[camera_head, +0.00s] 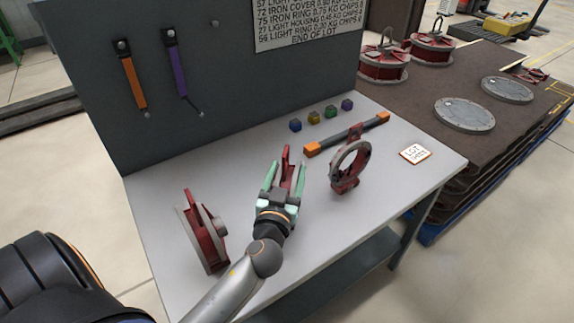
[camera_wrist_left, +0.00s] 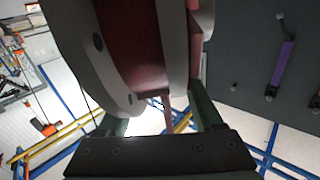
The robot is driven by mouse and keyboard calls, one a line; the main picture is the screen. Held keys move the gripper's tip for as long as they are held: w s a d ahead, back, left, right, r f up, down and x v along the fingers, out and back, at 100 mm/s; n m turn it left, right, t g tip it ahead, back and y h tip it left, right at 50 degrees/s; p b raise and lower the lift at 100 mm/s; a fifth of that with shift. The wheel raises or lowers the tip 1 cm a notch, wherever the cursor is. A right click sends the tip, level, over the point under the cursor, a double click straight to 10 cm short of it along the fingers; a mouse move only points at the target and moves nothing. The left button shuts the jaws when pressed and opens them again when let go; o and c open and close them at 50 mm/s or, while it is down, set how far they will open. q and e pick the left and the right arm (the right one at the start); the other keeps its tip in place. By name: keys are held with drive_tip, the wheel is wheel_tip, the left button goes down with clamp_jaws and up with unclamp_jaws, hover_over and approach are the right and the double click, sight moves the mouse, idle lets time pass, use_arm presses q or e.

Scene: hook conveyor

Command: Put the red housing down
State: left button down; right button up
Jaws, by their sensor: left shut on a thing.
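My left gripper (camera_head: 284,178) is over the middle of the grey table, its green fingers shut on the red housing (camera_head: 287,160). In the head view only a narrow upright red part shows between the fingers; the gripper hides the rest. In the left wrist view the housing (camera_wrist_left: 132,45) is large and close, red with grey rims, between the fingers (camera_wrist_left: 160,118). I cannot tell whether it touches the table. My right gripper is not in view.
Behind lie an orange-ended bar (camera_head: 346,135) and small coloured cubes (camera_head: 314,117). A label card (camera_head: 415,153) lies at right. The table (camera_head: 395,195) is bare at front right.

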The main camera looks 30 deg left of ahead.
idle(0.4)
use_arm(q)
drive_tip(key=shift+c, duration=2.4)
unclamp_jaws()
drive_tip(key=shift+f, duration=0.35)
drive_tip(key=o, duration=0.4)
drive_tip(key=shift+o, duration=0.2)
drive_tip(key=shift+r, duration=0.1)
